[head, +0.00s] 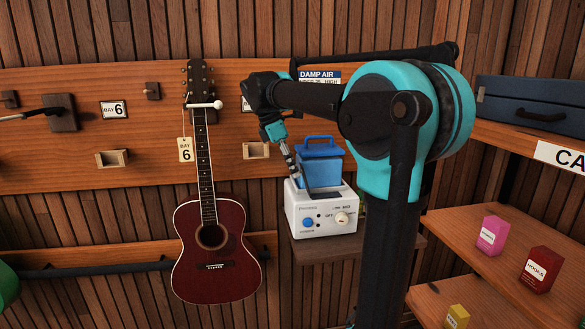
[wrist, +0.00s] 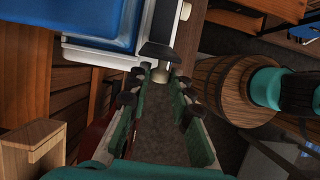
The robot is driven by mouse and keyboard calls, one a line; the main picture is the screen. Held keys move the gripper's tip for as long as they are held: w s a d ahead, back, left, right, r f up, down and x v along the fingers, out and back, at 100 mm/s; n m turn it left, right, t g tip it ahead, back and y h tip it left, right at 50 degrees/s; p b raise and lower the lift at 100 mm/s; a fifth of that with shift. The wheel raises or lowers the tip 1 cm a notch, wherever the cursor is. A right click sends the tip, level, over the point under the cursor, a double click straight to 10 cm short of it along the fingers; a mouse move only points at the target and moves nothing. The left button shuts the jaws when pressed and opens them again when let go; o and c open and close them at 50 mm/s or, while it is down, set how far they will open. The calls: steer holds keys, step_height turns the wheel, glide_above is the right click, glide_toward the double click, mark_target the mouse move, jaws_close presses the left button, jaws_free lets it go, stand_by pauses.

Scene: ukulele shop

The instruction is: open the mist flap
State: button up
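The humidifier (head: 297,213) is a white box with a blue tank (head: 320,171) on top, on a small wall shelf. Its front has a blue button (head: 308,222) and a cream dial (head: 342,218). A dark flap-like piece (head: 322,193) sits at the tank's front foot and seems to be the mist flap. In the wrist view, a dark flap-like piece (wrist: 158,51) juts from the white box, just beyond my fingertips. My gripper (head: 292,168) is beside the tank's left side, pointing down. In the wrist view my gripper (wrist: 158,80) has its fingers apart, with nothing held. Contact cannot be told.
A red guitar (head: 232,268) hangs left of the humidifier. A small wooden block (head: 256,151) sticks out of the wall behind my gripper. Side shelves at right hold small boxes (head: 492,235) and a blue case (head: 534,106). A wooden barrel (wrist: 222,88) shows in the wrist view.

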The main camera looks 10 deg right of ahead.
jaws_close()
steer(key=shift+d+r+y, duration=0.25)
steer(key=shift+d+y, duration=0.3)
steer(key=shift+d+r+y, duration=0.2)
steer(key=shift+d+y, duration=0.35)
steer(key=o, duration=0.8)
jaws_free()
steer(key=r, duration=0.4)
steer(key=a+r, duration=0.1)
steer(key=r, duration=0.3)
steer(key=a+r, duration=0.1)
steer(key=r, duration=0.2)
steer(key=shift+a+r, duration=0.15)
steer(key=shift+r, duration=0.25)
